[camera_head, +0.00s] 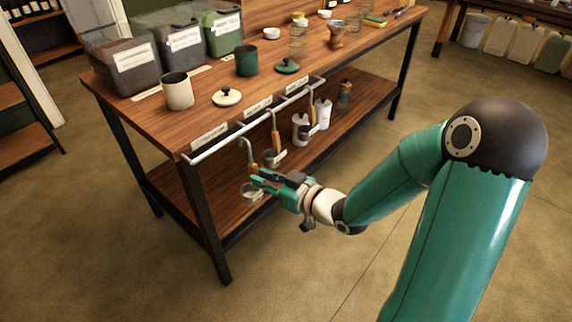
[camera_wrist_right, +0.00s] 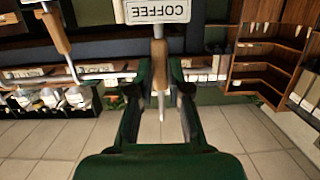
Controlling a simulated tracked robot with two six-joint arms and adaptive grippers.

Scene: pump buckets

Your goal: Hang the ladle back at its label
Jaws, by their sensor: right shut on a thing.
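My right gripper (camera_head: 262,178) is shut on the held ladle's wooden handle. This ladle has a metal hook (camera_head: 243,146) on top and a clear cup (camera_head: 250,191) with a white tag below. In the right wrist view the handle (camera_wrist_right: 158,52) is between my fingers (camera_wrist_right: 160,85), beside an upside-down tag reading COFFEE (camera_wrist_right: 158,11). The hook is in front of and just below the rail (camera_head: 228,139); whether they touch I cannot tell. The rail's left label (camera_head: 208,137), middle label (camera_head: 258,108) and right label (camera_head: 296,85) are too small to read.
Two other ladles hang on the rail, a middle one (camera_head: 275,138) and a right one (camera_head: 311,109). The wooden table (camera_head: 215,105) carries bins, a white cup (camera_head: 178,91) and a green cup (camera_head: 246,60). Its lower shelf (camera_head: 190,205) lies behind my gripper. The floor in front is clear.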

